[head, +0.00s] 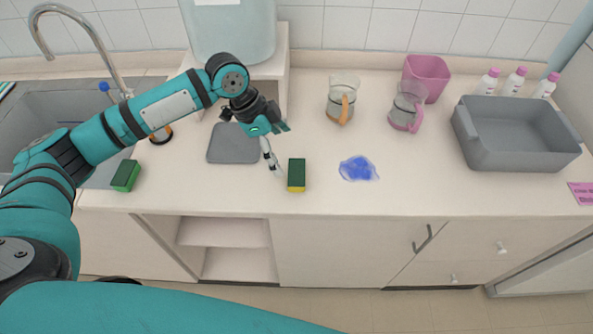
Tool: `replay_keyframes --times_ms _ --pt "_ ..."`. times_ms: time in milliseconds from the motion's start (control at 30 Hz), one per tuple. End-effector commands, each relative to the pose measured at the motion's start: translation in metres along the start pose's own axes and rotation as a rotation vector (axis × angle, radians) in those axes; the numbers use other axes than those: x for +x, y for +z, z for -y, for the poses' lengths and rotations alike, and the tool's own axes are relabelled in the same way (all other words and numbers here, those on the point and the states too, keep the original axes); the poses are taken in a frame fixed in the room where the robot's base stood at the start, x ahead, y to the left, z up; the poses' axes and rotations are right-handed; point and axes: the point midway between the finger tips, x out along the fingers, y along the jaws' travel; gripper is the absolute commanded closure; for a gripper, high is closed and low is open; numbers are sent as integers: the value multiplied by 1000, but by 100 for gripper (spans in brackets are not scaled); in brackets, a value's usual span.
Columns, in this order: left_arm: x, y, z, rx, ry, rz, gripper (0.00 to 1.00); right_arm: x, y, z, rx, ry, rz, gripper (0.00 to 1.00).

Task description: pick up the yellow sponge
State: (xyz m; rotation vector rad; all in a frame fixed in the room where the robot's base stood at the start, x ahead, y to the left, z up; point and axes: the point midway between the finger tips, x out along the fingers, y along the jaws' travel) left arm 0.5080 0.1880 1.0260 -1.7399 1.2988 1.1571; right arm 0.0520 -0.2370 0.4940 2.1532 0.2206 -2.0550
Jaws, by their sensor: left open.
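The yellow sponge (297,175) lies on the counter near its front edge, with a dark green top and a yellow side facing me. My left gripper (279,148) is open and empty, just to the left of and behind the sponge. One finger reaches down close to the sponge's left side; I cannot tell whether they touch. My right gripper is not in view.
A green sponge (126,175) lies by the sink (40,100). A grey mat (233,143) lies left of my gripper. A blue spill (358,168) is to the right. Two jugs, a pink bin (428,76) and a grey tub (515,150) stand farther right.

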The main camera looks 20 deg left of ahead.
Motion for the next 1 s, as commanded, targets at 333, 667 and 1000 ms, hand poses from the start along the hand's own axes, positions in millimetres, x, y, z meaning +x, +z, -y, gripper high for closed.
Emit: replay_keyframes --times_ms 333,667,1000 --pt "46 0 0 -1 1 0 0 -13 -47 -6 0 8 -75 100" --pt "86 -3 -6 -3 2 0 0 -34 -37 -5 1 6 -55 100" --pt "99 -1 -5 0 -1 1 0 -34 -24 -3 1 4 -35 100"
